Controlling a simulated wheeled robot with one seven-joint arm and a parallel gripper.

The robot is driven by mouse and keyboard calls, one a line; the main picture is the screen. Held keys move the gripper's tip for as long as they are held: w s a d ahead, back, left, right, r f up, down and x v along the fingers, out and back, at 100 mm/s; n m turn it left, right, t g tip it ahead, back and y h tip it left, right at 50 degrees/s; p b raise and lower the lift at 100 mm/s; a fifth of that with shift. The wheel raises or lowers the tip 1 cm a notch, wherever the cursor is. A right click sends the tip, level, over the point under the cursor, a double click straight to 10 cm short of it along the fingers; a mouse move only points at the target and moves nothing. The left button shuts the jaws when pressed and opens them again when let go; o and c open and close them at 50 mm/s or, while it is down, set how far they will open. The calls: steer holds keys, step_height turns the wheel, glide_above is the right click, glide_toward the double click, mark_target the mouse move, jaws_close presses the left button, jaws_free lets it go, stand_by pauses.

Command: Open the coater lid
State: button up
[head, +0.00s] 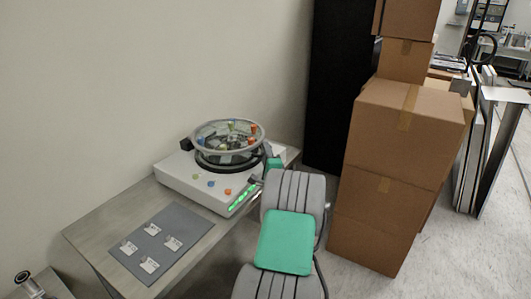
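The coater (180,176) is a white, low box on the table by the wall. Its round clear lid (229,133) sits over a dark ring on top and looks down, with small coloured pieces showing on or through it. A small black block stands at the lid's left side. My arm reaches in from the front. My gripper (262,172) is at the coater's right side, close to the lid's right rim. My arm links mostly hide its fingers, so I cannot tell whether it is open or touches the lid.
A grey mat (160,240) with several small pale square pieces (152,229) lies on the table (85,236) in front of the coater. Stacked cardboard boxes (399,135) stand to the right, close to my arm. A tall black panel (336,80) stands behind.

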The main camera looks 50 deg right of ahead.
jaws_close()
stand_by(1.3)
